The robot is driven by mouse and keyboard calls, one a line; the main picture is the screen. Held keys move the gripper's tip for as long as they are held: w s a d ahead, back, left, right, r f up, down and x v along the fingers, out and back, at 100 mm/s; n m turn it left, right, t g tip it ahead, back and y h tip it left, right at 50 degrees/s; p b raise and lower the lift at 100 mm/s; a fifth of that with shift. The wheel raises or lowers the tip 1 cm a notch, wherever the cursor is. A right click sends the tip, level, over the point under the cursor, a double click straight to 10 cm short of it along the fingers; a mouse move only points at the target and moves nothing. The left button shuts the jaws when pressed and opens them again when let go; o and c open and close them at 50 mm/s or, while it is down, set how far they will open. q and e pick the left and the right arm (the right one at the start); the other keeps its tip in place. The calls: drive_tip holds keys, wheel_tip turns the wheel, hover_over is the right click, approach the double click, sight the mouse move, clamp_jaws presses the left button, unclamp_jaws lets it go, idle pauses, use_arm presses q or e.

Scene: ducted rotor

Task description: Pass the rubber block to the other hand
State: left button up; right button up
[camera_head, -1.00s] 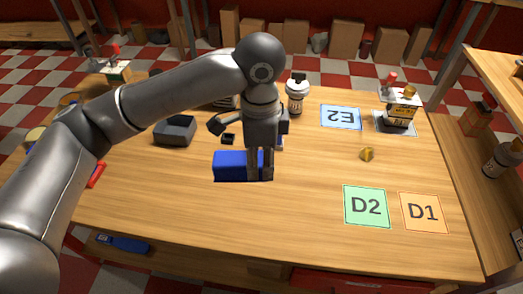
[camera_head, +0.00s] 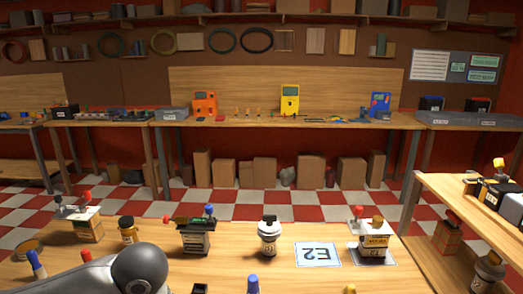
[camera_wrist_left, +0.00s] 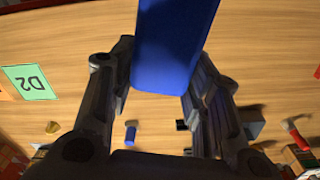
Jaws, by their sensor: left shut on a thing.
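The blue rubber block (camera_wrist_left: 175,40) is between the fingers of my left gripper (camera_wrist_left: 163,68) in the left wrist view. The gripper is shut on it, and the block's upper end runs out of the picture. The wooden tabletop shows behind the block. In the head view the left gripper and the block are out of the picture; only part of my arm shows at the bottom left. My right gripper is in neither view.
In the head view the table holds a white bottle (camera_head: 268,238), a blue E2 card (camera_head: 318,253) and a boxed device (camera_head: 374,242). The green D2 card (camera_wrist_left: 30,82), a small blue item (camera_wrist_left: 130,134) and a brass piece (camera_wrist_left: 52,128) show in the wrist view.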

use_arm(q)
drive_tip(key=s+a+n, duration=0.2)
drive_tip(key=n, duration=0.1)
drive_tip(key=shift+a+f, duration=0.35)
drive_tip(key=shift+f, duration=0.05)
drive_tip(key=shift+d, duration=0.1)
